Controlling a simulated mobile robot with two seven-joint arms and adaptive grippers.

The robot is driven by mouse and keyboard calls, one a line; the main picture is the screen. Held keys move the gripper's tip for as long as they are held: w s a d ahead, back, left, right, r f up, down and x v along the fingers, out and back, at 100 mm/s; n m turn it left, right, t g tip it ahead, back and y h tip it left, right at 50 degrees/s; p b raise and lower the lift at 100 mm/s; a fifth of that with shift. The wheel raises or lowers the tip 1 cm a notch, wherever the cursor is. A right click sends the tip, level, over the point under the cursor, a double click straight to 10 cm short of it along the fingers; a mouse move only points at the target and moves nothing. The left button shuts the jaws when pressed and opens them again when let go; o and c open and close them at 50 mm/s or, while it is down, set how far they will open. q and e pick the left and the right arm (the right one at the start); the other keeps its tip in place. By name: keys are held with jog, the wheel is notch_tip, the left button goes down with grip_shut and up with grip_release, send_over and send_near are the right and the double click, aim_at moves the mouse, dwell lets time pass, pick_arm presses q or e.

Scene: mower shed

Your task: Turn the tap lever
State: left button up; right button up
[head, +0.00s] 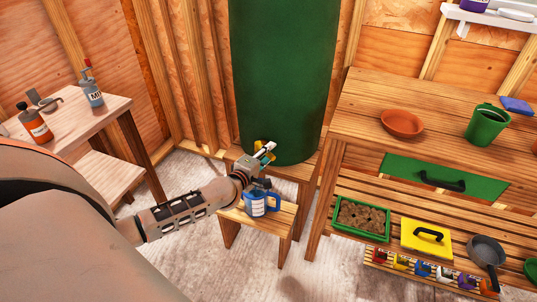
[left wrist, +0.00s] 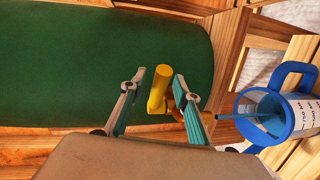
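A large green barrel (head: 284,70) stands on a wooden stand, and its side also fills the top of the left wrist view (left wrist: 90,65). The yellow tap (left wrist: 157,90) sits low on it; in the head view it is mostly hidden by my gripper. My left gripper (head: 268,152) is at the tap. In the left wrist view its fingers (left wrist: 160,88) are apart, one on each side of the tap's yellow upright part, with gaps visible. A blue jug (head: 256,205) stands on a small stool below. A thin blue streak, apparently water, runs from the tap into the jug (left wrist: 265,118).
The small stool (head: 284,219) stands before the barrel. At right, a wooden bench (head: 360,102) holds a terracotta bowl (head: 402,123) and green pot (head: 487,125). At left, a table (head: 95,125) holds bottles. Bare floor (head: 200,255) lies left of the stool.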

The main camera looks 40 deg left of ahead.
pick_arm(q)
grip_shut()
jog(key=shift+r, duration=0.1)
